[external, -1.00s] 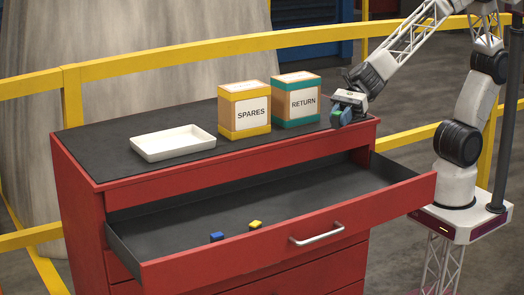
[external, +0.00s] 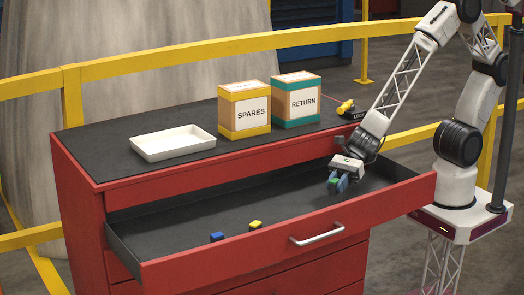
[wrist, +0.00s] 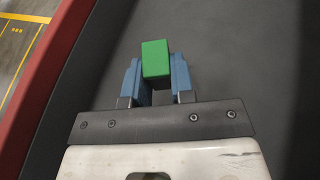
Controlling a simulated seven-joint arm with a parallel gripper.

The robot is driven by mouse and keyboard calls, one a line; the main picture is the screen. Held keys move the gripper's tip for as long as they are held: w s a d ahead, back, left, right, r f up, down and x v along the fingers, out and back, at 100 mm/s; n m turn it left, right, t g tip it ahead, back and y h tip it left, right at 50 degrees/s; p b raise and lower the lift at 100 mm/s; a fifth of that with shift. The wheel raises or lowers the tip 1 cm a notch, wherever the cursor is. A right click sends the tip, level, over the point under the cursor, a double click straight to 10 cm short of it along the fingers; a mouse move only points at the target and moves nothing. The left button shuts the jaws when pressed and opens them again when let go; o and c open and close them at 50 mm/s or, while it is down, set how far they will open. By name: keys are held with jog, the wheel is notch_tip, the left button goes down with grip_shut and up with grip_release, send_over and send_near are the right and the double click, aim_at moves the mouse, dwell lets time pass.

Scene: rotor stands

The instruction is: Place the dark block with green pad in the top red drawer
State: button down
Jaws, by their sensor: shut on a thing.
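The block with the green pad (wrist: 155,58) is between the two blue fingers of my gripper (wrist: 155,78) in the wrist view. In the external view my gripper (external: 338,184) is shut on the block and points down inside the right part of the top red drawer (external: 290,245). The drawer is pulled open, with a dark floor. I cannot tell whether the block touches the floor.
A blue block (external: 217,237) and a yellow block (external: 255,224) lie near the drawer's front wall. On the cabinet top are a white tray (external: 173,143), a SPARES box (external: 245,112), a RETURN box (external: 297,101) and a small yellow item (external: 346,107). The drawer's middle is clear.

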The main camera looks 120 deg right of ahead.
jog(key=shift+w, duration=0.1)
send_over(294, 215)
jog(key=w+a, duration=0.3)
jog(key=a, duration=0.2)
jog(key=shift+w+d+f, duration=0.15)
jog(key=shift+d+f, duration=0.1)
jog(key=shift+f, duration=0.45)
jog(key=shift+f, duration=0.1)
jog(key=shift+f, duration=1.65)
jog(key=shift+f, duration=0.15)
jog(key=c, duration=1)
grip_release()
